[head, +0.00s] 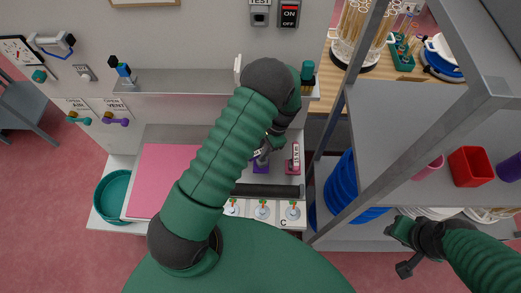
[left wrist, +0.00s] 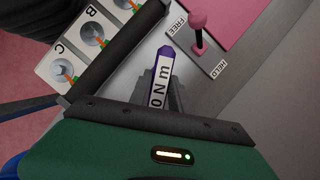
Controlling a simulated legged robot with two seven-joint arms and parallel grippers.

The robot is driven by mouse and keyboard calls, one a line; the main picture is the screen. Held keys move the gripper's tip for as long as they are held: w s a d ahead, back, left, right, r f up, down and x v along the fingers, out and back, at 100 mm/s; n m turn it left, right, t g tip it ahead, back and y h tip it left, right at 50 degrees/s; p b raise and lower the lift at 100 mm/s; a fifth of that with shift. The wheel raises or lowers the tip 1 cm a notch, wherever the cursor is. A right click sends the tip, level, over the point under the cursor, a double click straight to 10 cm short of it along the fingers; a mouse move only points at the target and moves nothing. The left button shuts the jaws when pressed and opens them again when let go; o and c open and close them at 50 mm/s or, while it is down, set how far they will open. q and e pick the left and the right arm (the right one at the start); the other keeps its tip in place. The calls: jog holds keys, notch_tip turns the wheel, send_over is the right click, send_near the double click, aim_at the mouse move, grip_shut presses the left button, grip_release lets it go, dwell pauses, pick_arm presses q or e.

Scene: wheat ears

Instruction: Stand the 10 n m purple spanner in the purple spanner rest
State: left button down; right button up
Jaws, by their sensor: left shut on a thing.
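My left gripper (left wrist: 163,97) is shut on the purple spanner (left wrist: 161,77), whose label reads "0 N m" with its first part hidden. Its purple end points away from the gripper in the left wrist view. In the head view my left arm covers much of the bench, and the gripper (head: 264,147) is partly hidden behind it. My right gripper (head: 404,250) is at the lower right beside the shelf, empty as far as I see.
A pink spanner marked 15 N m (head: 295,157) stands just right of my left gripper. A dark bar (head: 268,190) and lettered panel (head: 263,211) lie in front. A pink mat (head: 160,175) and teal bowl (head: 115,196) are left. A grey shelf frame (head: 350,130) stands right.

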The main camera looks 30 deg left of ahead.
pick_arm(q)
jog(key=shift+s+a+f+b, duration=0.1)
jog(key=shift+a+f+b, duration=0.2)
jog(key=shift+f+b, duration=0.25)
jog(key=shift+d+f+b, duration=0.15)
jog(key=shift+f+b, duration=0.3)
jog(key=shift+f, duration=0.3)
jog(key=c, duration=1.1)
grip_release()
